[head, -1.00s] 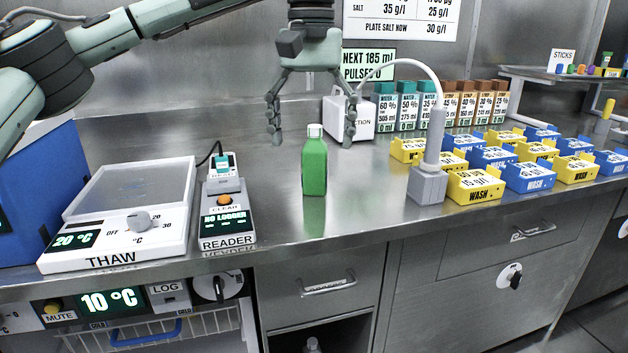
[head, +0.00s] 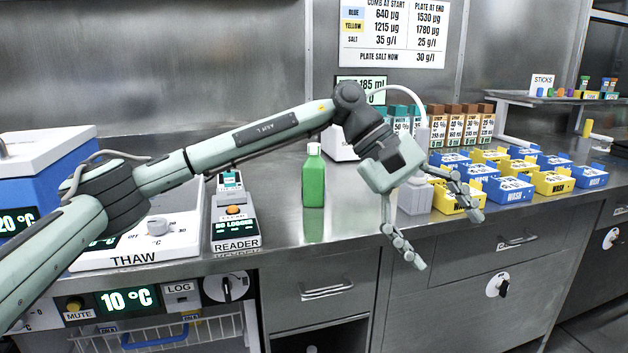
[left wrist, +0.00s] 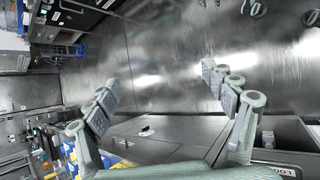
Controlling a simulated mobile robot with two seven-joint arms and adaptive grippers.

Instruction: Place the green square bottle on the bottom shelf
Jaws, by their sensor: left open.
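The green square bottle (head: 314,182) stands upright on the steel bench top, with its white cap up. My left gripper (head: 450,240) is open and empty. It is to the right of the bottle and apart from it, in front of the bench edge, with its fingers pointing down and right. In the left wrist view my left gripper (left wrist: 163,85) also shows spread fingers with nothing between them. A dark open compartment (head: 318,340) shows below the drawer under the bottle; its inside is mostly out of view. My right gripper is not in view.
The reader (head: 235,222) and the thaw plate (head: 150,250) stand left of the bottle. Several yellow and blue boxes (head: 515,190) fill the right of the bench. A grey pump-like stand (head: 414,196) is behind my gripper. Bench around the bottle is clear.

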